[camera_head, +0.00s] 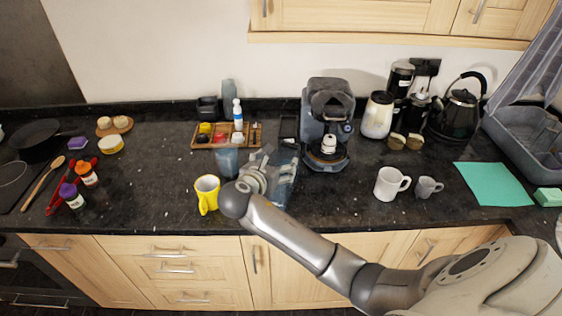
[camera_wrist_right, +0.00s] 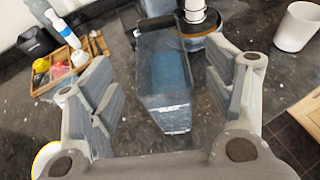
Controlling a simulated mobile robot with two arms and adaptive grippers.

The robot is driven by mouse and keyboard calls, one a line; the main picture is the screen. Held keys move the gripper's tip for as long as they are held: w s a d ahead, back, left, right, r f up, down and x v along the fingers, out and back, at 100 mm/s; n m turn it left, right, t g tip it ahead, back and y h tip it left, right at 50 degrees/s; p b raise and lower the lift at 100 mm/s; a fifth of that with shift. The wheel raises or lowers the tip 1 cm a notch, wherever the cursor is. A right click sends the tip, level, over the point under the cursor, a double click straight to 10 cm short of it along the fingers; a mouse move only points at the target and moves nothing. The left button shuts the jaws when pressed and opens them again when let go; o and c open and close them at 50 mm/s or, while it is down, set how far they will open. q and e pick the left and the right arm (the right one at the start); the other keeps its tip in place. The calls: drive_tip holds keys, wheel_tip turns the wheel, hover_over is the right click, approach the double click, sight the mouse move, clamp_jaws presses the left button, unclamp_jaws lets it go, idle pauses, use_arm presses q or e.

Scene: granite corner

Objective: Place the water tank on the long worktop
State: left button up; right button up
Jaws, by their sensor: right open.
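The water tank (camera_head: 285,178) is a clear, bluish, box-shaped container at the left front of the coffee machine (camera_head: 327,125). It appears to rest on the long worktop (camera_head: 330,200), but its base is partly hidden by my right gripper (camera_head: 264,172). In the right wrist view the tank (camera_wrist_right: 163,85) lies between the spread fingers of my right gripper (camera_wrist_right: 162,88). The fingers are open, with a gap on both sides of the tank. My left gripper is not in view.
A yellow mug (camera_head: 207,192) and a bluish cup (camera_head: 227,162) stand left of my right gripper. A wooden tray (camera_head: 200,142) with bottles is behind. White (camera_head: 388,184) and grey (camera_head: 428,188) mugs stand to the right. Bare worktop lies between the tank and the white mug.

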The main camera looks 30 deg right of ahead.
drive_tip(key=v, duration=0.6)
drive_tip(key=shift+b, duration=0.45)
